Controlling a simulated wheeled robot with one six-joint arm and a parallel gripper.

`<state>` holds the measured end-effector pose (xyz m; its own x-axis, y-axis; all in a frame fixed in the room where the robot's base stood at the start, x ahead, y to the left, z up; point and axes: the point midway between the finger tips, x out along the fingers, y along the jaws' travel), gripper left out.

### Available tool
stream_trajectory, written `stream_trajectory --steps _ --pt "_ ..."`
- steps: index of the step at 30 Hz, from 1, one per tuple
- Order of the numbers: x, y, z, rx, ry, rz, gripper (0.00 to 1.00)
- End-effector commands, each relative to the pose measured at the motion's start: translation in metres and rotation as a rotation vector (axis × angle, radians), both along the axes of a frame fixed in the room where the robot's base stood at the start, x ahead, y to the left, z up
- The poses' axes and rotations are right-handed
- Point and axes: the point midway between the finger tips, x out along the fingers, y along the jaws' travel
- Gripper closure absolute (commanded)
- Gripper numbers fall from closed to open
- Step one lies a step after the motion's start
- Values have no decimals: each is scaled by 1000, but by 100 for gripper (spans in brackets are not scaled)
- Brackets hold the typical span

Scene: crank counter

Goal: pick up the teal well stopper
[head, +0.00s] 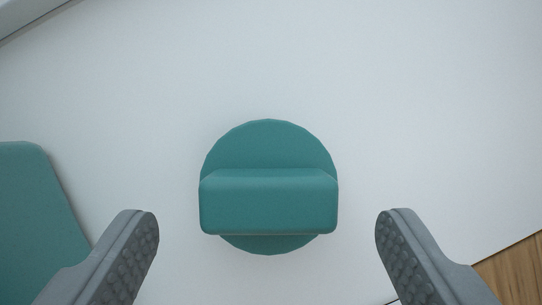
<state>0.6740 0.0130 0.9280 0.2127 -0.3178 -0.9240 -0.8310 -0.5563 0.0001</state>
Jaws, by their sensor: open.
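The teal well stopper (268,200) is in the middle of the head view. It has a round disc base with a raised bar-shaped grip across it, running left to right. It rests on a white surface. My gripper (267,222) is open, with one grey textured finger to the left of the stopper and one to the right. There is a clear gap between each finger and the stopper, and neither touches it.
The white surface (420,110) is bare around the stopper. A flat teal piece (30,220) with rounded corners lies at the left edge, partly behind my left finger. A wooden surface (520,270) shows at the lower right. A grey edge (30,15) crosses the upper left corner.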

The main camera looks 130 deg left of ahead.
Motion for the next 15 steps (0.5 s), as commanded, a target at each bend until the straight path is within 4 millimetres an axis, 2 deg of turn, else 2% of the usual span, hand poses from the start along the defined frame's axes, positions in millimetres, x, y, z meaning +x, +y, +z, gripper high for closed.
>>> stream_trajectory --steps 3,6,13,15 --pt "3 -6 -17 0 2 -1 24" --pt "5 -9 -25 -1 2 -1 24" --pt "5 -9 -26 0 0 0 24" --pt "5 -9 -26 0 0 0 37"
